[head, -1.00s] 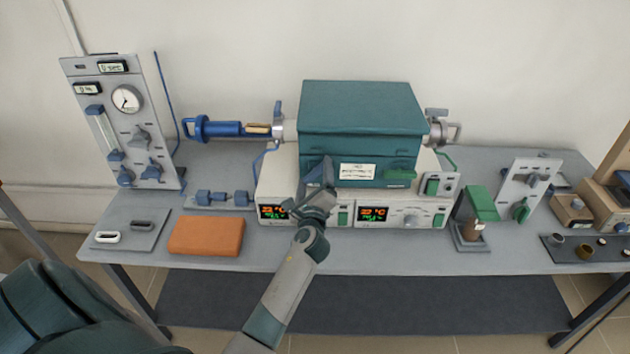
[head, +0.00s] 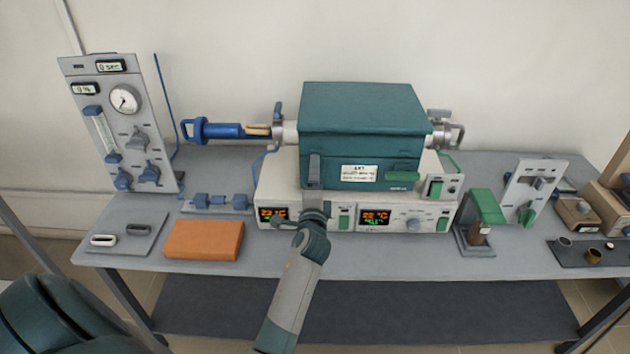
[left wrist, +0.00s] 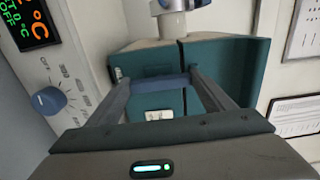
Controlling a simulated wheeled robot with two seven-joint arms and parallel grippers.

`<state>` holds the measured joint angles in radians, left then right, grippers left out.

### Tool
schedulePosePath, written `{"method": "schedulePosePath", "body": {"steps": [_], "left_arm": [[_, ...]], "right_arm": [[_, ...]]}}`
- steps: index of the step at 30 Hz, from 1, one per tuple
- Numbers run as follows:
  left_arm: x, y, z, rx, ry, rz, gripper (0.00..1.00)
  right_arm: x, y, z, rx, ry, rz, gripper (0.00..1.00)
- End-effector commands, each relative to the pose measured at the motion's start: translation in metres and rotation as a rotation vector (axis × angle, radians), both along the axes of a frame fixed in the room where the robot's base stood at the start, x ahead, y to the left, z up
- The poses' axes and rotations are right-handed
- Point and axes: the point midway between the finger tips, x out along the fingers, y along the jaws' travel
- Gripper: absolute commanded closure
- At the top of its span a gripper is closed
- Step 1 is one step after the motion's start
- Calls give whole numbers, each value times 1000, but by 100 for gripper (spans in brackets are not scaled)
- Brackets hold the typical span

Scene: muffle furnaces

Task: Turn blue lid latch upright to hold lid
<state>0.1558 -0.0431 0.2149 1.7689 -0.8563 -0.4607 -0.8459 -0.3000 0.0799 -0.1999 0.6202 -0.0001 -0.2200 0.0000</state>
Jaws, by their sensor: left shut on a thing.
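The teal furnace box (head: 362,110) stands on a white control base, and its lid is down. My left gripper (head: 314,178) is at the left part of the box's front face. In the left wrist view, a blue bar, the lid latch (left wrist: 160,83), lies between the fingertips of my left gripper (left wrist: 158,88). The gripper is shut on it. The latch runs crosswise from finger to finger, close to the dark seam of the box. In the head view the gripper hides most of the latch, so its exact angle is hard to tell there. My right gripper is not in view.
The base has two lit displays (head: 375,217) and knobs. A blue-handled tube (head: 222,130) sticks out left of the box. An orange block (head: 204,240) lies at the table's front left. A green-topped stand (head: 487,207) is on the right. A gauge panel (head: 122,130) stands far left.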

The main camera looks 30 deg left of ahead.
Motion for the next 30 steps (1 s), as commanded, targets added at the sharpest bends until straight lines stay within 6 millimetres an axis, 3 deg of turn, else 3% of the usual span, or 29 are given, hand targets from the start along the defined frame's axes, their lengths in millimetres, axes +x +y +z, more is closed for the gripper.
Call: {"method": "schedulePosePath", "body": {"steps": [13,14,16,30], "left_arm": [[0,1,0,-13,-7,1,47],[0,1,0,-13,-7,1,20],[0,1,0,-13,-7,1,6],[0,1,0,-11,-5,0,6]], "right_arm": [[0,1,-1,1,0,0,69],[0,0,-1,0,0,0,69],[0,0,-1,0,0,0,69],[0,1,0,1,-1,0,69]]}}
